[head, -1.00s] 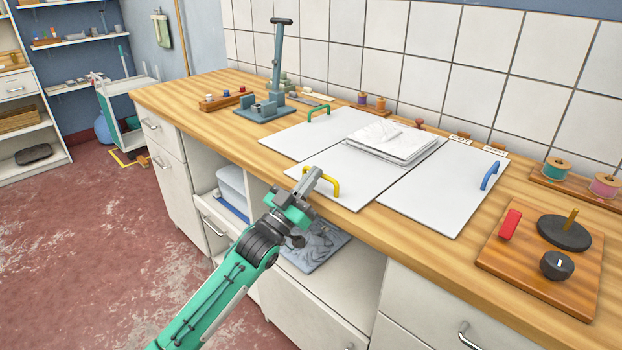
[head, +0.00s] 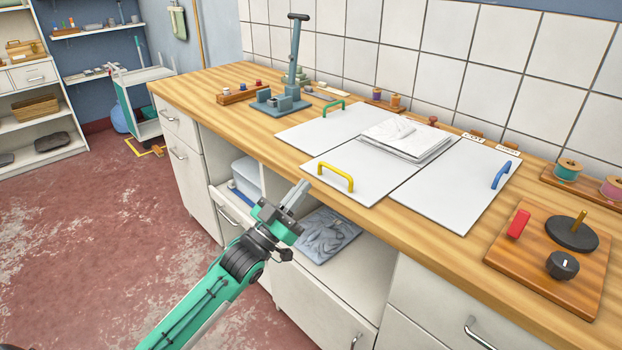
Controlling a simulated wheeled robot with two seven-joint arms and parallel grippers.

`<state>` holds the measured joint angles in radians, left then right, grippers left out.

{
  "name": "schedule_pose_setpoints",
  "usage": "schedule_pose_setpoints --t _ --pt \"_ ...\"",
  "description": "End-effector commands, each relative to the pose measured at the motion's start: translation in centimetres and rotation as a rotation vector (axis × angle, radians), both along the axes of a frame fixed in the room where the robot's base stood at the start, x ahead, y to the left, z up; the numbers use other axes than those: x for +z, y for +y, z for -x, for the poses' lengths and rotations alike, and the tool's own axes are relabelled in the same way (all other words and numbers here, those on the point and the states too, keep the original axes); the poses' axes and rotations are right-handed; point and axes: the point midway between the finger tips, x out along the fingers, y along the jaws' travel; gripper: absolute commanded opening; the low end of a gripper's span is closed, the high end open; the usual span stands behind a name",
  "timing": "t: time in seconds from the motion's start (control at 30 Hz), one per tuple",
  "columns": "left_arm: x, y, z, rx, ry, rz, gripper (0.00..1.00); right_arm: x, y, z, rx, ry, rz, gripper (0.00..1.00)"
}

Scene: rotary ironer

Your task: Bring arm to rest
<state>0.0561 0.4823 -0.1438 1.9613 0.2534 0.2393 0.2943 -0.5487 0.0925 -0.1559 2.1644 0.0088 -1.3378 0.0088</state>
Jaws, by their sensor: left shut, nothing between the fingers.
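My left arm (head: 205,302) is green and dark grey and comes in from the lower left in the head view. Its gripper (head: 299,190) is shut and empty. The gripper points up and away, in front of the counter's front edge and the open shelf space below it. In the picture its tips lie a little left of and below the yellow handle (head: 336,176), apart from it. My right gripper is out of view.
The wooden counter (head: 222,85) bears white boards with green (head: 333,107), yellow and blue (head: 501,175) handles, a stack of folded cloth (head: 405,138), a grey lever press (head: 284,100) and a knob panel (head: 540,262). Open cabinet shelves sit below. The red floor (head: 100,240) at left is clear.

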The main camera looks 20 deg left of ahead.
Motion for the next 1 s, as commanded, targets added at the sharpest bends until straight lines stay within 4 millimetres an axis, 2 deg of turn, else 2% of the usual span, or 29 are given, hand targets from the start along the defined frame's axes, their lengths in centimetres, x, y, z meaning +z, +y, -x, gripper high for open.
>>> schedule_pose_setpoints --t 0.33,0.47,0.57,0.67,0.77,0.8,0.87,1.0 --pt "-0.7 0.4 1.0 0.002 0.004 -0.001 0.00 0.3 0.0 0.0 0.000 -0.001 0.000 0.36" --pt "-2.9 -0.1 0.9 0.021 0.080 -0.015 0.00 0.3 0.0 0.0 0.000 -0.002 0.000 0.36" --pt "-6.9 -1.0 1.2 0.056 0.226 -0.046 0.00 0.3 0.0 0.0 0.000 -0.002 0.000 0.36" --pt "-12.4 -2.0 2.3 0.098 0.424 -0.094 0.00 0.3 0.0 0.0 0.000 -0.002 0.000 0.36" --pt "-18.0 -2.9 4.3 0.134 0.629 -0.150 0.00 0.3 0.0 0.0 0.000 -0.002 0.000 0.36" --pt "-20.2 -3.2 5.4 0.145 0.711 -0.176 0.00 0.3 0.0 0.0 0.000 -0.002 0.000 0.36" --pt "-23.2 -3.7 7.3 0.159 0.833 -0.210 0.00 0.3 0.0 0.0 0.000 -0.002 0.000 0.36" --pt "-29.7 -4.7 12.9 0.178 1.120 -0.298 0.00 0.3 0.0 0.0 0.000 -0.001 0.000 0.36"
